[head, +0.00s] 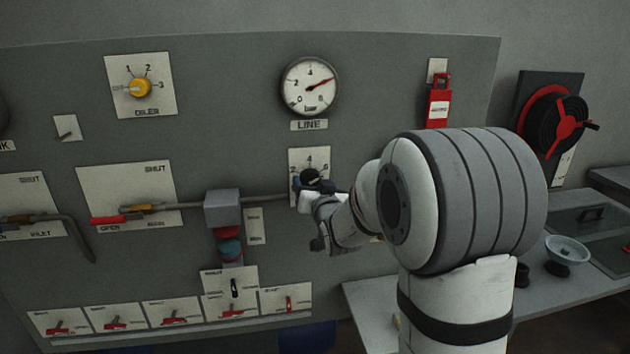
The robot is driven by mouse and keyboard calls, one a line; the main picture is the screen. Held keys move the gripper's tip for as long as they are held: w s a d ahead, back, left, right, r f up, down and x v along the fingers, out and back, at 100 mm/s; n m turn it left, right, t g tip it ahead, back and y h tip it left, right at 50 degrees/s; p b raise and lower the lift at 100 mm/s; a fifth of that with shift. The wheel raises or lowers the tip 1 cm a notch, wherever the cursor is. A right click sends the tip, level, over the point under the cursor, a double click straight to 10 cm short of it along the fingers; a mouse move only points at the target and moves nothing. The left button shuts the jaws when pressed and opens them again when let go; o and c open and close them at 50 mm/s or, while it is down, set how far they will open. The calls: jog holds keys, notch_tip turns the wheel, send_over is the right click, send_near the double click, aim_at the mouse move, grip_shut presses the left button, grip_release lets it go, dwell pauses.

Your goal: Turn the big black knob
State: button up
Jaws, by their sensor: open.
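The big black knob (311,174) sits on a white dial plate (323,158) with printed numbers, below the round LINE gauge (309,87). Only its upper part shows; my gripper and wrist hide the rest, and I cannot read where it points. My gripper (302,189) is open, in front of the knob at its lower left. I cannot tell whether the fingers touch the knob or sit around it.
A yellow selector knob (139,86) is at upper left. A pipe with a grey block (222,208) and a red-handled lever (108,219) runs left of my gripper. Several red switches line the bottom. A red tag (439,103), a hose reel (553,122) and a bench (590,287) are right.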

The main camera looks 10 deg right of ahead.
jog(key=shift+w, duration=0.5)
